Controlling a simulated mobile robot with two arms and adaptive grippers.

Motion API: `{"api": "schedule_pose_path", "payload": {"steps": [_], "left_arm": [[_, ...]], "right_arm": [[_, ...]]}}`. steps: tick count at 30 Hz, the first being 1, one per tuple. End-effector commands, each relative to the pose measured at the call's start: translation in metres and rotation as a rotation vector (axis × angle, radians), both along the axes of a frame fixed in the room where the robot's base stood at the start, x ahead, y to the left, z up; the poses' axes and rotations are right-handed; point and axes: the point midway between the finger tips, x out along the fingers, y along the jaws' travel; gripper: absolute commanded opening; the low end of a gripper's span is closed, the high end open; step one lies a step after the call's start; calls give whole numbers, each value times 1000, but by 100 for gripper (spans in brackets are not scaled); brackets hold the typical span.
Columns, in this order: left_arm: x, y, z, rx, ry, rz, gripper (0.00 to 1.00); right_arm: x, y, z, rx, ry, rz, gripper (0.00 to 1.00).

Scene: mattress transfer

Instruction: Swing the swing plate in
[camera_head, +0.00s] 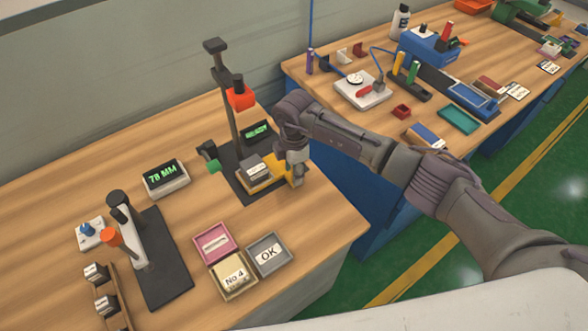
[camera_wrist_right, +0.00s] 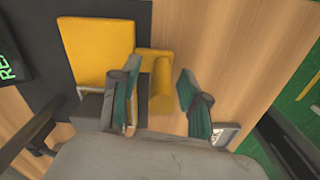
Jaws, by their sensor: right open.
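The yellow swing plate (camera_head: 274,183) is at the foot of a dark post fixture on the near bench. A grey block with a pale label (camera_head: 257,170) shows at the plate in the head view. In the right wrist view the swing plate (camera_wrist_right: 98,48) is a flat yellow square with a yellow handle (camera_wrist_right: 160,85) at its side. My right gripper (camera_head: 297,171) is at the plate's right side. In the wrist view its open fingers (camera_wrist_right: 160,98) stand on either side of the handle; contact cannot be told. My left gripper is not in view.
The fixture's post (camera_head: 226,100) carries a red-orange head (camera_head: 240,97). A green-lettered display (camera_head: 257,132) stands behind the plate. Pink (camera_head: 213,229), cream and grey (camera_head: 269,256) trays lie in front. A "78 MM" display (camera_head: 166,177) is left. Bare wood lies right of the trays.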

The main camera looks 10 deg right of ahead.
Motion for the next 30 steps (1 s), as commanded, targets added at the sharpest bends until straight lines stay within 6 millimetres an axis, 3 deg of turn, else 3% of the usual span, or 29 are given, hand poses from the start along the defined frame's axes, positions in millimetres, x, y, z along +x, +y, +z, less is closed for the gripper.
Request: {"api": "schedule_pose_path", "payload": {"steps": [4,8,21,30], "left_arm": [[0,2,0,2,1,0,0],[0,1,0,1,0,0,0],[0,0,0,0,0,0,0],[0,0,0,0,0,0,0]], "right_arm": [[0,0,3,0,0,0,45],[1,0,20,0,-2,0,45],[1,0,105,0,-2,1,45],[0,0,120,0,1,0,45]]}}
